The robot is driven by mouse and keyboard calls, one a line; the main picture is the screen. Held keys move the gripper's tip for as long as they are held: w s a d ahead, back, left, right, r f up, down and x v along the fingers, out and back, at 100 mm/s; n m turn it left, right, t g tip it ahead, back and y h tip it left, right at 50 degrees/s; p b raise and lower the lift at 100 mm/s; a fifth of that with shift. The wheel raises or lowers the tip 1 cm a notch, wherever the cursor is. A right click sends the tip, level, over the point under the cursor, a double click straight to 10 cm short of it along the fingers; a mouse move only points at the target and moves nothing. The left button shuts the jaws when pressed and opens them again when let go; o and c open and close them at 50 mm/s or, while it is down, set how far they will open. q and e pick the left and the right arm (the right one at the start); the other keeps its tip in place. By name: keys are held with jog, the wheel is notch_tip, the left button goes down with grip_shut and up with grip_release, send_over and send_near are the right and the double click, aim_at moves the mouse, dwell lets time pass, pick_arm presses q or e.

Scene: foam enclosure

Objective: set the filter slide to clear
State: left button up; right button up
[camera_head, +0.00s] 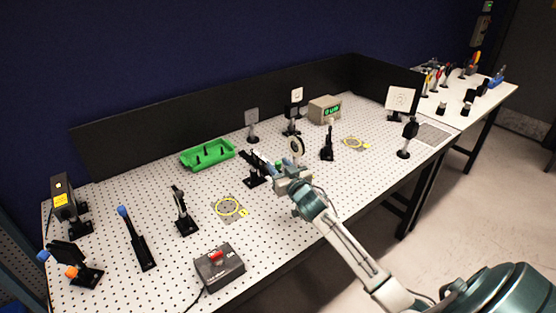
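A black post-mounted holder (254,178), which looks like the filter slide, stands on the perforated table near its middle. My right gripper (268,165) reaches over the table from the lower right, with its tip at the upper part of this holder. The tip and the holder overlap in the picture, so I cannot tell whether they touch or whether the fingers are open. The slide's setting is too small to read. My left gripper is not in view.
A round lens mount (296,147) stands just right of my gripper. A green tray (208,153) lies behind to the left. A black control box (219,267) with a red switch is at the front edge. Yellow-ringed marks (228,207) lie on bare table.

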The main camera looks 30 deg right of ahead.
jog(key=shift+w, duration=0.6)
grip_shut()
